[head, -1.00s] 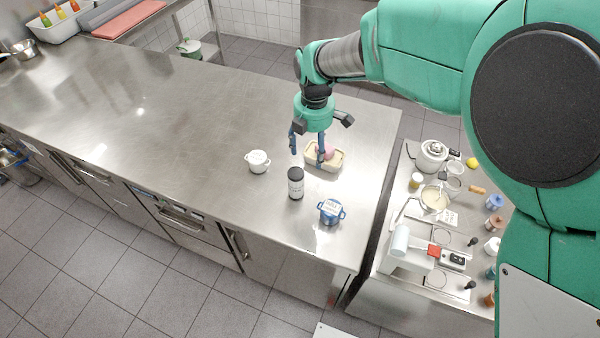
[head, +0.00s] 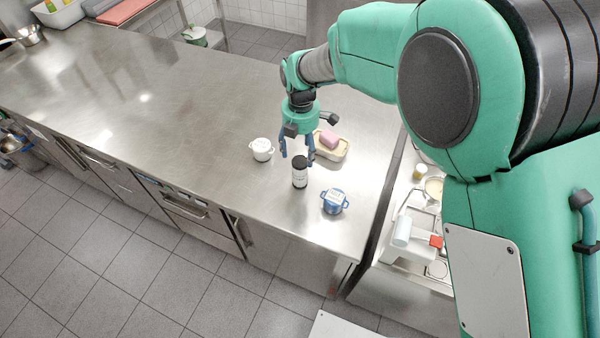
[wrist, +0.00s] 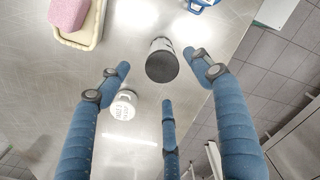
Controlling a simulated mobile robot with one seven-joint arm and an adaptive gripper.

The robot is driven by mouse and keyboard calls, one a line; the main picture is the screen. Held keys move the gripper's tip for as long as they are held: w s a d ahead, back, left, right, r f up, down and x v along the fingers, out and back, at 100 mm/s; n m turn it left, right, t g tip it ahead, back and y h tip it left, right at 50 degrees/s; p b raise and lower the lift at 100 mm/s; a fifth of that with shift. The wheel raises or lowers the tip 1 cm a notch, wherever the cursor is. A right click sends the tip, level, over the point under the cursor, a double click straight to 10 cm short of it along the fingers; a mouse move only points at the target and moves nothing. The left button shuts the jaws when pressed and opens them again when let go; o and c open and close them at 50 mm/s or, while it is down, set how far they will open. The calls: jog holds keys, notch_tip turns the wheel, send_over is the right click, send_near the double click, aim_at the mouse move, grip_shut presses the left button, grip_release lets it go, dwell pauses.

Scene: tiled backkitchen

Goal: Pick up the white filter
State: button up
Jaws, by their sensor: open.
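A small white lidded pot (head: 262,150), which I take to be the white filter, stands upright on the steel counter. In the wrist view my gripper (wrist: 163,76) shows three separated fingers, with a dark-topped jar (wrist: 161,62) below, between the upper two.
The dark-lidded jar (head: 300,172) stands close below my fingers. A blue labelled pot (head: 334,201) is to its right, near the counter's front. A cream tray (head: 340,157) holding a pink block (head: 329,139) lies behind. The steel counter (head: 130,110) is largely clear to the left.

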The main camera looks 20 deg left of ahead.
aim_at(300, 160)
jog(key=shift+f, duration=2.95)
jog(key=shift+f, duration=0.15)
jog(key=shift+s+f+b, duration=0.2)
jog(key=shift+f+b, duration=0.3)
jog(key=shift+f, duration=2)
jog(key=c, duration=1.4)
jog(key=shift+o, duration=0.2)
jog(key=shift+r, duration=0.15)
